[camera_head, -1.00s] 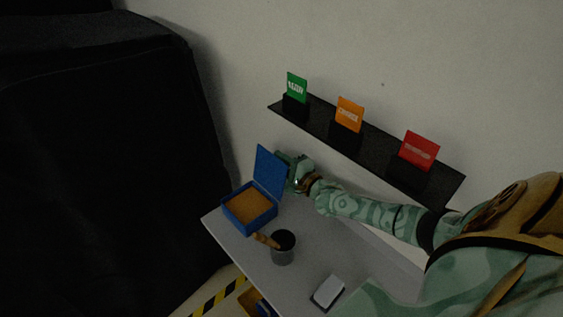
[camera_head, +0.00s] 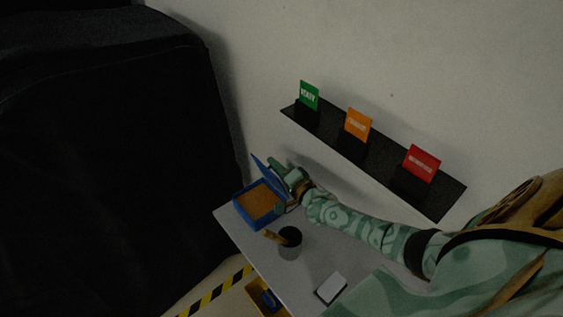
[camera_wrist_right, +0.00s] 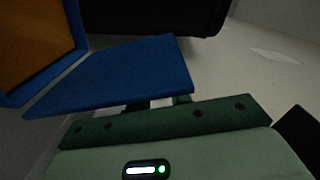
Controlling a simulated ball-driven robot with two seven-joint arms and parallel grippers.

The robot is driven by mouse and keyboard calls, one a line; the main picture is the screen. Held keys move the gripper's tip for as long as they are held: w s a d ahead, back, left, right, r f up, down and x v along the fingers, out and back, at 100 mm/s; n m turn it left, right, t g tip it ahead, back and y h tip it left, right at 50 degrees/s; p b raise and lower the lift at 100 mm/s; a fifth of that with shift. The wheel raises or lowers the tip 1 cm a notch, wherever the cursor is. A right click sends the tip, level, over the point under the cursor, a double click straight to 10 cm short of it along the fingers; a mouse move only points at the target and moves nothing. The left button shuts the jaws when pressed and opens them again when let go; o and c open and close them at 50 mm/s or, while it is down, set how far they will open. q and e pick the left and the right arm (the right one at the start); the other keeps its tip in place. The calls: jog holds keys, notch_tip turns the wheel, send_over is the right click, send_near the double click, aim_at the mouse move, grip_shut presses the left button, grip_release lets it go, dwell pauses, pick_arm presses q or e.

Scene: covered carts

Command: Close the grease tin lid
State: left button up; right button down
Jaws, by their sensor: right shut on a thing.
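The grease tin (camera_head: 248,221) is a blue square box with brown grease inside, near the far left end of the grey table. My right gripper (camera_head: 281,180) is at the lid's outer side, shut on the lid. In the right wrist view the lid (camera_wrist_right: 125,75) spans the middle, in front of the gripper body, and hides the fingertips. The open tin (camera_wrist_right: 40,45) shows at the upper left. My left gripper is out of view.
A dark cup (camera_head: 290,246) with a wooden-handled tool stands beside the tin. A pale flat block (camera_head: 332,288) lies nearer. A wall shelf (camera_head: 379,163) holds green, orange and red cards above my right arm. A black covered cart (camera_head: 110,170) fills the left.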

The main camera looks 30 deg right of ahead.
jog(key=shift+a+n, duration=0.3)
jog(key=shift+a, duration=0.1)
jog(key=shift+f, duration=0.1)
jog(key=c, duration=1.3)
grip_release()
jog(key=s, duration=0.5)
jog(key=s+d, duration=0.1)
jog(key=s, duration=0.5)
jog(key=s+p, duration=0.1)
jog(key=s, duration=0.4)
jog(key=shift+s+d, duration=0.2)
